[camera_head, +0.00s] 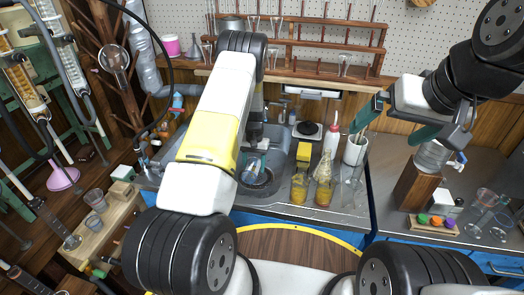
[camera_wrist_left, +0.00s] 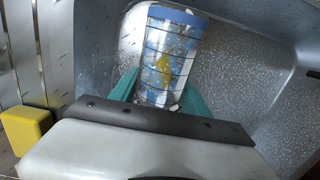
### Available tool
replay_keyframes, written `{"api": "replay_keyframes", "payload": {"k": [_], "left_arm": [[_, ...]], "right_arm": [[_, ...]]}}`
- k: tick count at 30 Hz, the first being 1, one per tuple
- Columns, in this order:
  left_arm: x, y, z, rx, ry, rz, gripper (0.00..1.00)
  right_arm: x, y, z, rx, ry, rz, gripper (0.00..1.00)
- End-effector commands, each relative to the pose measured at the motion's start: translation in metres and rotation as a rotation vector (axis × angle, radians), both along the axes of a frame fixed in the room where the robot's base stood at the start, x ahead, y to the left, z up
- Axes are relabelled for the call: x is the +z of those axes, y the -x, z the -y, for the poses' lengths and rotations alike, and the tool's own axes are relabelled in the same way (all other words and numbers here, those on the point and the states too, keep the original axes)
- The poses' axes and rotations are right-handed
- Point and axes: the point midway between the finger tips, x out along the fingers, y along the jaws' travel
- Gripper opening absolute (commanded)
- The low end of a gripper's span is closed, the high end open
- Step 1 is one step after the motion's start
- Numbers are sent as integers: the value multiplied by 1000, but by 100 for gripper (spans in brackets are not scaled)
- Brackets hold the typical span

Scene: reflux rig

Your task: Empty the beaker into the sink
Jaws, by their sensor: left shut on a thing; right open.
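A clear beaker (camera_wrist_left: 166,60) with dark marking lines and a blue rim band is in the left wrist view, with a yellow patch showing on or in it. My left gripper (camera_wrist_left: 158,98) has its green fingers shut on the sides of the beaker, over the grey sink (camera_wrist_left: 235,70). The beaker looks tipped; I cannot tell how much liquid it holds. In the head view the sink (camera_head: 277,150) is partly hidden behind my left arm, and the beaker shows only small there. My right gripper (camera_head: 397,121) is open and empty, raised at the right above the counter.
A yellow sponge (camera_head: 304,153) is at the sink's right edge. A wooden glassware rack (camera_head: 300,45) is behind.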

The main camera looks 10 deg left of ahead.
Motion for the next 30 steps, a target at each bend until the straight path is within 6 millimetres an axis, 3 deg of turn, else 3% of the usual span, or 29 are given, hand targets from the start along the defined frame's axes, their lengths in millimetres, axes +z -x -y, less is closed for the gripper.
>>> {"api": "replay_keyframes", "payload": {"k": [30], "left_arm": [[1, -5, 0, 0, -4, -131, 4]], "right_arm": [[0, 0, 0, 0, 0, 0, 100]]}}
